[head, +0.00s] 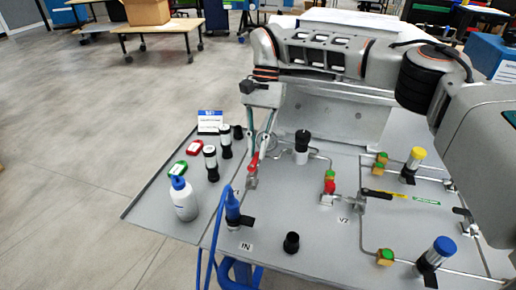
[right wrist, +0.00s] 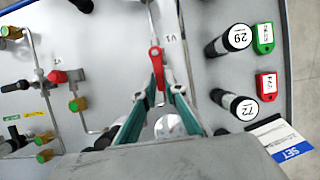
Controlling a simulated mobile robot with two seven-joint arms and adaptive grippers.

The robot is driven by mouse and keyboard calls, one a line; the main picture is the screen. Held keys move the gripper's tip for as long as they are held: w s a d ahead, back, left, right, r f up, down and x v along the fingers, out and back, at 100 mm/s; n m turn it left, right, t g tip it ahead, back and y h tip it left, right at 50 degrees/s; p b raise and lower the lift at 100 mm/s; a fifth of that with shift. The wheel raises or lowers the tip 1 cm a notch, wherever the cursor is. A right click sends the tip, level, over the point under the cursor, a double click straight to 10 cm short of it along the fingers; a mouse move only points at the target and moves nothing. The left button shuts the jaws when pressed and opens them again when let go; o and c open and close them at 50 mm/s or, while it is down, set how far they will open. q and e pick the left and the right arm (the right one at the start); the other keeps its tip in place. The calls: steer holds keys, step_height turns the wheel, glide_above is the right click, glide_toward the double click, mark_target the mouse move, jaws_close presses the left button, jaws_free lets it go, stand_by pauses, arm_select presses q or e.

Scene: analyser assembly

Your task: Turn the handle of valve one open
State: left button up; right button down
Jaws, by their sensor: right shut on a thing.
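The red handle of valve one (head: 253,161) stands at the left part of the grey panel, beside the bottles. It also shows in the right wrist view (right wrist: 157,58), next to an upside-down V1 label (right wrist: 170,38). My right gripper (head: 261,146) reaches down from above with its green-edged fingers on the handle. In the right wrist view, the fingers (right wrist: 162,88) are closed in on the handle's end, which is partly hidden between them. The valve body under the handle shows only in part. My left gripper is in neither view.
A second red-handled valve (head: 330,183) stands to the right, near the V2 label (head: 343,220). A blue hose fitting (head: 232,208) stands in front of valve one. A white bottle (head: 184,200), black-and-white vials (head: 210,163) and red and green tags are to the left.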

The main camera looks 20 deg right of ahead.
stand_by(0.4)
steer(key=c, duration=2.1)
jaws_free()
steer(key=v, duration=1.2)
steer(key=shift+f, duration=0.1)
